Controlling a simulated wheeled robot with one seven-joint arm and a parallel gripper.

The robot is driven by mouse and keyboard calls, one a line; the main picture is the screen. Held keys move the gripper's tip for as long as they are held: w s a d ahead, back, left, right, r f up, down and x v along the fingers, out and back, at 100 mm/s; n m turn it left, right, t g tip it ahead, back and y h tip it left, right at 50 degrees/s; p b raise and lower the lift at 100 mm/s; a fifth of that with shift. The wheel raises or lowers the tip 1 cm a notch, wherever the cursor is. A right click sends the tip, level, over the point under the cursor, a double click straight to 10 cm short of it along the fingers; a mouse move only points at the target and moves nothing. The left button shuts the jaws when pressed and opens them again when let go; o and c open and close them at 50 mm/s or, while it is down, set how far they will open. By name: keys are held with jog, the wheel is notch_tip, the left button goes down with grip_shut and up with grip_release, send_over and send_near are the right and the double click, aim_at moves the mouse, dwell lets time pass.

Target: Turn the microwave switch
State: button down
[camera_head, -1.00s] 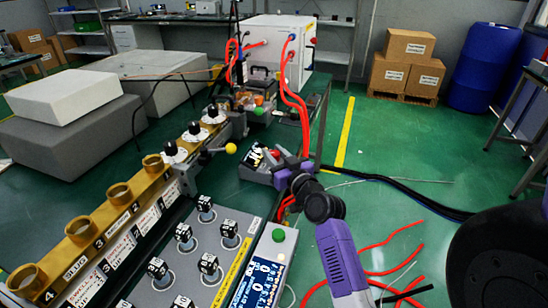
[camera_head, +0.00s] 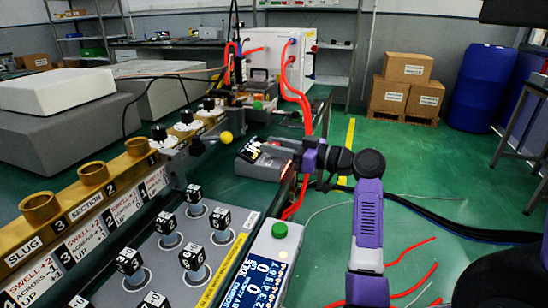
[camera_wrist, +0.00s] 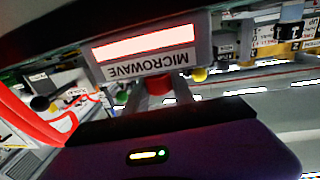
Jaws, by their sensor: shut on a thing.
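The microwave switch box (camera_head: 262,168) is a small grey unit on the bench edge in the middle of the head view. In the wrist view its panel (camera_wrist: 150,62) shows upside down, with the label MICROWAVE and a lit pinkish-white strip. A red switch knob (camera_wrist: 159,88) sticks out below the label, between my two grey fingers. My gripper (camera_head: 275,148) reaches the box from the right, its fingers over the top of the box. In the wrist view my gripper (camera_wrist: 160,92) is shut on the red knob. The knob's turn angle cannot be told.
A control panel with several black-and-white cube knobs (camera_head: 191,257) and a blue display (camera_head: 258,280) lies in front. A brass waveguide (camera_head: 95,175) runs along the left, with a yellow ball (camera_head: 226,137) near the box. Red cables (camera_head: 296,95) hang behind.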

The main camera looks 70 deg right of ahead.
jog(key=shift+f+n+g+y+b, duration=0.1)
jog(key=shift+n+g+y+b, duration=0.4)
jog(key=shift+n+y+b, duration=1.45)
jog(key=y+p, duration=0.1)
jog(key=y, duration=0.2)
jog(key=shift+n, duration=0.35)
jog(key=c, duration=1.1)
grip_release()
jog(key=shift+o, duration=0.2)
jog(key=shift+s, duration=0.1)
jog(key=p+v, duration=0.1)
jog(key=v, duration=0.6)
jog(key=shift+s+p, duration=0.25)
jog(key=shift+p, duration=0.1)
jog(key=shift+d, duration=0.15)
